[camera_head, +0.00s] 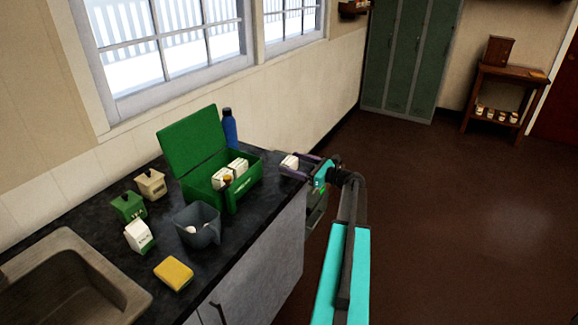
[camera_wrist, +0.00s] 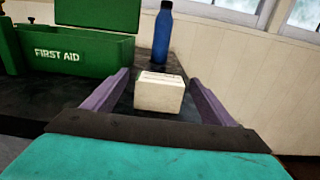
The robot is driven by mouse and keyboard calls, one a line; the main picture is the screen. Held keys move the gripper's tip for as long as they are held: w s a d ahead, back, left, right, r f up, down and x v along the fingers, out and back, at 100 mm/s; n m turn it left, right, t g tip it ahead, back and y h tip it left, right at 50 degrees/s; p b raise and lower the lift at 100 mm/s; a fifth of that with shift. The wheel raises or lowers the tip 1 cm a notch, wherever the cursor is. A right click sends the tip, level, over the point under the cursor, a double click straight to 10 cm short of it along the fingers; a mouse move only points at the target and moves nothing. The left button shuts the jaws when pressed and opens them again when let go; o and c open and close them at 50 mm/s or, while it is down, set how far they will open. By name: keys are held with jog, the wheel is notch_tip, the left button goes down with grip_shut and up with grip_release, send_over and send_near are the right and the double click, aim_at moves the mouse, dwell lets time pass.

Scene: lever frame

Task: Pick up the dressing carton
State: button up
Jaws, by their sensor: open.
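A small white carton (camera_wrist: 158,94), seemingly the dressing carton, sits at the right end of the dark counter. In the head view the carton (camera_head: 290,161) shows near the tips of my gripper (camera_head: 292,165). In the wrist view my gripper (camera_wrist: 158,95) is open, with a purple finger on each side of the carton and a gap on both sides. The fingers do not appear to touch it.
An open green first aid box (camera_head: 246,192) holding white cartons stands left of my gripper. A blue bottle (camera_head: 229,129) stands behind. A grey jug (camera_head: 198,226), yellow sponge (camera_head: 174,273), milk carton (camera_head: 139,236), two canisters and a sink (camera_head: 62,245) are farther left.

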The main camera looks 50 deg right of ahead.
dwell(0.4)
jog(key=c, duration=1.1)
jog(key=shift+r, duration=0.1)
jog(key=shift+r+b, duration=0.5)
jog(key=shift+r, duration=0.45)
jog(key=shift+s+a+r+b, duration=0.25)
jog(key=shift+a+r+b, duration=0.1)
jog(key=shift+r, duration=0.35)
jog(key=s+a+b, duration=0.1)
jog(key=s+a, duration=0.1)
jog(key=a, duration=0.1)
jog(key=s+a, duration=0.2)
jog(key=a, duration=0.2)
jog(key=s+a+r+b, duration=0.1)
jog(key=s+a, duration=0.2)
jog(key=shift+s+a+r+b, duration=0.1)
jog(key=shift+a+b, duration=0.2)
jog(key=shift+a, duration=0.05)
jog(key=shift+s+a+r, duration=0.15)
jog(key=shift+s+a, duration=0.45)
jog(key=shift+a, duration=0.35)
